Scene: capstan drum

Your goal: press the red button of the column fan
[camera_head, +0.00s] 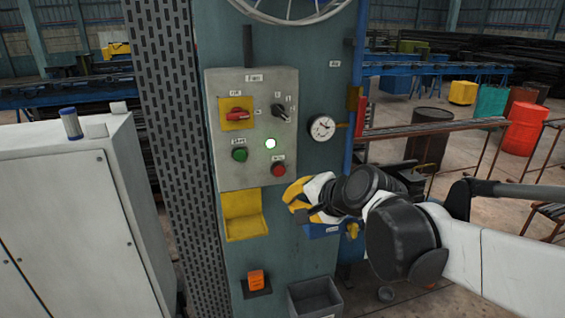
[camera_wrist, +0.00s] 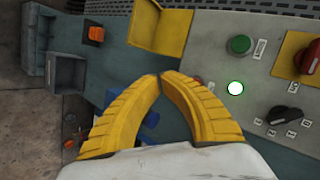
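The red button (camera_head: 278,170) sits at the lower right of the grey control box (camera_head: 254,110), which is on the blue-green column. In the head view my gripper (camera_head: 292,200), with yellow fingers, is just below and to the right of the red button. In the wrist view my gripper (camera_wrist: 160,76) has its fingertips together, with nothing seen between them. There the right finger hides most of the red button's place. How far the fingertips are from the panel is hard to tell.
Nearby on the box are a green button (camera_head: 240,155), a lit white lamp (camera_head: 270,143), a red switch on yellow (camera_head: 236,114) and a black selector (camera_head: 283,112). A yellow holder (camera_head: 243,215) sticks out below. A gauge (camera_head: 321,128) and blue pipe are at right.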

